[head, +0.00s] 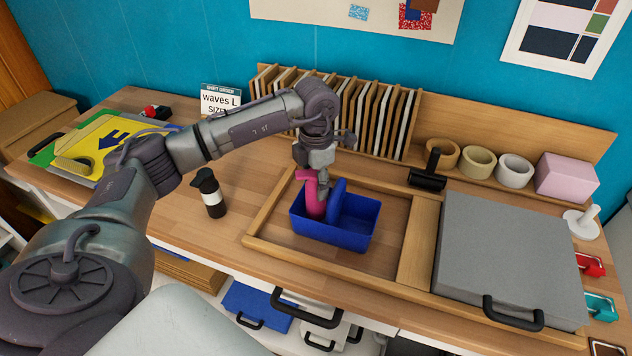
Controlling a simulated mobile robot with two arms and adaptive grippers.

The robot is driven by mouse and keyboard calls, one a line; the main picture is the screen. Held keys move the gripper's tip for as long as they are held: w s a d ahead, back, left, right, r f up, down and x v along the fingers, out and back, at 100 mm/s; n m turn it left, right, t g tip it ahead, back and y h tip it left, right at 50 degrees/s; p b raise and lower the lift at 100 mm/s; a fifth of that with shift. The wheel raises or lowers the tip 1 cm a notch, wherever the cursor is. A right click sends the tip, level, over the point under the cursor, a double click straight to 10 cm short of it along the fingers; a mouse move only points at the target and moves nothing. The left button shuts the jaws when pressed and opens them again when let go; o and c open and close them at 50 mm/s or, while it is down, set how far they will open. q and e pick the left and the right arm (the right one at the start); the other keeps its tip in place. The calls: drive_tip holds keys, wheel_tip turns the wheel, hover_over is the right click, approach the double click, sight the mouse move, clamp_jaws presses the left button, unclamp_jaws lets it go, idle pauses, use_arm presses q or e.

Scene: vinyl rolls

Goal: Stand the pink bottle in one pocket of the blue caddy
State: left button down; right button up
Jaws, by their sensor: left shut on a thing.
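The blue caddy (330,235) stands inside a wooden frame on the workbench, with an upright blue divider (338,197) in its middle. The pink bottle (315,205) is upright in the left part of the caddy, on the left side of the divider. Its lower end is hidden behind the caddy's front wall. My left gripper (322,180) comes down from above and is shut on the pink bottle near its top. My right gripper is not in view.
A black and white bottle (210,194) stands left of the wooden frame (270,250). A slotted rack of boards (350,110) stands behind the caddy. A black roller (428,175) and a large grey block (510,255) are to the right.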

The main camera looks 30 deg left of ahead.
use_arm(q)
drive_tip(key=shift+f+b, duration=1)
drive_tip(key=shift+f, duration=0.35)
drive_tip(key=shift+f, duration=0.15)
drive_tip(key=shift+c, duration=1.9)
unclamp_jaws()
drive_tip(key=shift+o, duration=0.4)
drive_tip(key=o, duration=0.3)
